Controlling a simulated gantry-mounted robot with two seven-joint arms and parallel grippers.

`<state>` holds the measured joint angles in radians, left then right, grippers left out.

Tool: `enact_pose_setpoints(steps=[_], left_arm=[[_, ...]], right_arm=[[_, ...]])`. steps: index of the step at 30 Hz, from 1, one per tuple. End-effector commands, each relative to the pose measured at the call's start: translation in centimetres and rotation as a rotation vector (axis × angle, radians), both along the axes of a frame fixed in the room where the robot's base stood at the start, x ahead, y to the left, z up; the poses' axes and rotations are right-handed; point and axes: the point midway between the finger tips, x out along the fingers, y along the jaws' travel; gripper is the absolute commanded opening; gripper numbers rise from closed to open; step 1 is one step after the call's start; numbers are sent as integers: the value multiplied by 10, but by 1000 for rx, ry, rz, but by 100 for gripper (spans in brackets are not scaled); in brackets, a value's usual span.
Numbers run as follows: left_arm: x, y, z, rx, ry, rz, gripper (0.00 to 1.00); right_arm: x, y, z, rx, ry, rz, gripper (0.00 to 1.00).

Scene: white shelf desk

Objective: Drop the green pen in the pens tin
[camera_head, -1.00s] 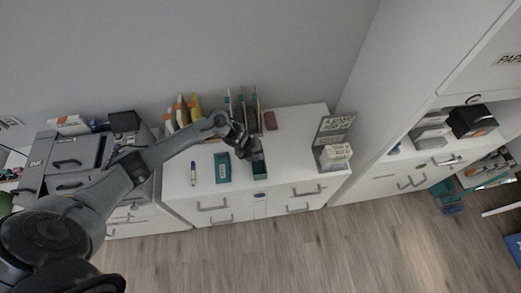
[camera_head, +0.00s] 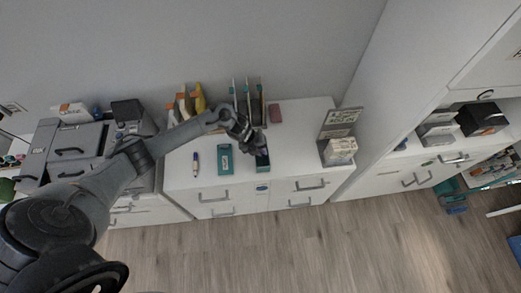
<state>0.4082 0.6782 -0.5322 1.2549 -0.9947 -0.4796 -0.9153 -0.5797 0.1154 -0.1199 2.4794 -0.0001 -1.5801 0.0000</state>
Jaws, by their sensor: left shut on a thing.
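My left gripper (camera_head: 258,150) is over the right part of the white desk top, at the back edge of a dark teal open box (camera_head: 263,166). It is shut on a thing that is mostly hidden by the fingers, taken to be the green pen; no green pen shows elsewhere. A teal tin with a white label (camera_head: 225,160) stands just left of the gripper. I cannot read which of the two is the pens tin. A pen with a blue and white body (camera_head: 196,163) lies on the desk to the left. My right gripper is not in view.
Upright file holders (camera_head: 247,103) and orange and yellow folders (camera_head: 187,104) stand behind the gripper. A red-brown block (camera_head: 275,113) is behind right. A small sign stand with a paper block (camera_head: 339,150) is at the right edge. The desk between is clear.

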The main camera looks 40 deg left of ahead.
Motion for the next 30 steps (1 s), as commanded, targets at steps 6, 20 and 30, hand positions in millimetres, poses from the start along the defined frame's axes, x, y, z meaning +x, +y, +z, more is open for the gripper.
enact_pose_setpoints(steps=[6,20,30], left_arm=[[0,0,-21,1,-1,0,0],[0,1,-52,1,1,0,0],[0,0,-56,0,1,1,0]], right_arm=[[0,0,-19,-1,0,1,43],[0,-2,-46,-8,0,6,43],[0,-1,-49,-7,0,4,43]])
